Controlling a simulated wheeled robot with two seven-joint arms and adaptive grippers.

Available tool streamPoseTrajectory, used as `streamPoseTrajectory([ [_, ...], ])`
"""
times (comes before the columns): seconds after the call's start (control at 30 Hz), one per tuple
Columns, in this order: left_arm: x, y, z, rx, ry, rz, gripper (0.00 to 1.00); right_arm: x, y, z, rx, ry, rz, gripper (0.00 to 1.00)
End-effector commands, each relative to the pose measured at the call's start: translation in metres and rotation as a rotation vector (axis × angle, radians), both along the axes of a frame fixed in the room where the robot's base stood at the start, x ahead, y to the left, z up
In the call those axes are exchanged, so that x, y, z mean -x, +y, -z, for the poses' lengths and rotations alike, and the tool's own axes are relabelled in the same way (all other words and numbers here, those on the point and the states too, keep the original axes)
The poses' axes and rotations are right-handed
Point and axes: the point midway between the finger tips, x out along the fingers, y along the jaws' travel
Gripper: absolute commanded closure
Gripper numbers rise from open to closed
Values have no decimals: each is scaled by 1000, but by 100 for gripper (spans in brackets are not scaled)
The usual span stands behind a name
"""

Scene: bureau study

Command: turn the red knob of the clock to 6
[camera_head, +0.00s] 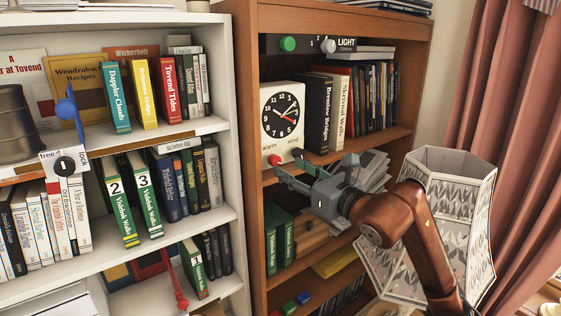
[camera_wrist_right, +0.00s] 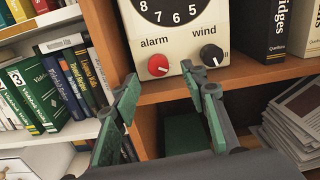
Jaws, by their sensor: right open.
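The white clock (camera_head: 264,112) stands on a shelf of the brown bookcase. Its black dial (camera_head: 279,100) has pale numerals and a thin red hand pointing right and slightly down, near 4. The red knob (camera_head: 275,160) is low on the clock's front; in the right wrist view the red knob (camera_wrist_right: 158,65) sits under the word "alarm". A black knob (camera_wrist_right: 210,54) under "wind" is to its right. My right gripper (camera_head: 287,165) is open and empty in front of the clock's lower part. In the wrist view its fingers appear either side of the red knob, apart from it. My left gripper is out of view.
Books (camera_head: 320,112) stand right of the clock. A stack of papers (camera_wrist_right: 297,115) lies on the lower shelf. A patterned bin-like object (camera_head: 465,210) is at the right, behind my right arm.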

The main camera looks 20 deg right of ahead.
Motion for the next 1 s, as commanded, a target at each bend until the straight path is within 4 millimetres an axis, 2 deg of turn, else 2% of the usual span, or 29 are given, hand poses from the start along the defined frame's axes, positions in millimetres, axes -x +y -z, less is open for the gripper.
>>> streamPoseTrajectory([
  [0.1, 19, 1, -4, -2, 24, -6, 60, -19, 10, -1, -2, 2, -5, 60],
  [0.23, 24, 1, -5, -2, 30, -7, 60, -34, 14, -1, -4, 2, -4, 60],
  [0.4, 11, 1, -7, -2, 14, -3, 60, -43, 17, 0, -1, 0, -2, 60],
  [0.53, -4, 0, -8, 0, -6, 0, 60, -44, 16, 0, 0, 0, -1, 60],
  [0.67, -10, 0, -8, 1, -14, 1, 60, -44, 16, 0, -1, 0, -1, 60],
  [1.0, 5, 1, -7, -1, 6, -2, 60, -43, 15, 0, -1, 0, 0, 83],
])
